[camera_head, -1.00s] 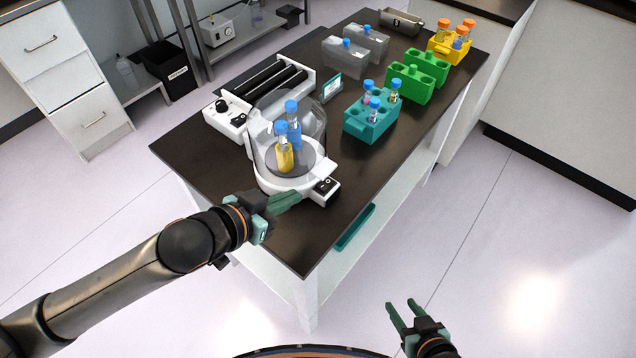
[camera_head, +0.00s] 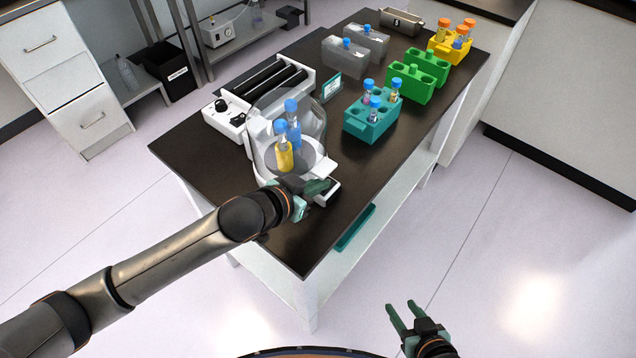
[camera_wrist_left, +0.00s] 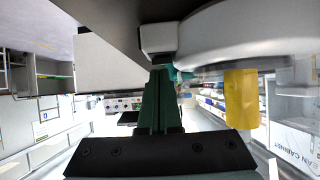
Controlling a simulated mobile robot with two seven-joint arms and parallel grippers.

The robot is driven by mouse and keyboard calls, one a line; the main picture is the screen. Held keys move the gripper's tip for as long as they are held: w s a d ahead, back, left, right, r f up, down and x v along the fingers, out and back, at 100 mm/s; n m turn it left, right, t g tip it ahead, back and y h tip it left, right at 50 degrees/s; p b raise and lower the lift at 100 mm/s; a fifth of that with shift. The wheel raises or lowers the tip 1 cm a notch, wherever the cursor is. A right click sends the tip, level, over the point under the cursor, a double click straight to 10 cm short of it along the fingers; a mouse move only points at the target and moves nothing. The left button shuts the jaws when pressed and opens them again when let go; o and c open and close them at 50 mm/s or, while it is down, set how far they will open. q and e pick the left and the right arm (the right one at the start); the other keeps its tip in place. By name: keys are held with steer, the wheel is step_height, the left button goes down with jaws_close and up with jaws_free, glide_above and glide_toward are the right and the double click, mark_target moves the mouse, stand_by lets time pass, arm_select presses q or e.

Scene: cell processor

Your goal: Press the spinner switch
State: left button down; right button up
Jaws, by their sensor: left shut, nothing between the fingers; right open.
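The spinner (camera_head: 262,162) is a white round-based machine with a clear dome, at the near left part of the dark bench. A blue-capped yellow tube (camera_head: 284,155) and a blue one stand inside it. Its switch box (camera_head: 331,195) juts out at the front right, and my left gripper hides most of it, including the switch. My left gripper (camera_head: 325,185) is shut and empty, right at this box; contact cannot be told. In the left wrist view its closed green fingers (camera_wrist_left: 160,100) point at a pale block under the spinner body (camera_wrist_left: 235,40). My right gripper (camera_head: 400,305) is open and empty, off the bench.
A teal rack (camera_head: 365,126) with blue-capped tubes stands right of the spinner. Green racks (camera_head: 410,83), a yellow rack (camera_head: 450,50) and grey racks (camera_head: 343,62) are further back. A roller device (camera_head: 225,118) lies behind the spinner. The bench's near right corner is clear.

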arm_select(q)
steer(key=shift+s+a+f+t+b, duration=0.1)
steer(key=shift+s+f+t+b, duration=0.15)
steer(key=shift+f+b, duration=0.6)
steer(key=shift+t+h+b, duration=0.25)
steer(key=shift+h+b, duration=0.15)
steer(key=shift+r+p, duration=1.2)
steer(key=shift+p, duration=0.15)
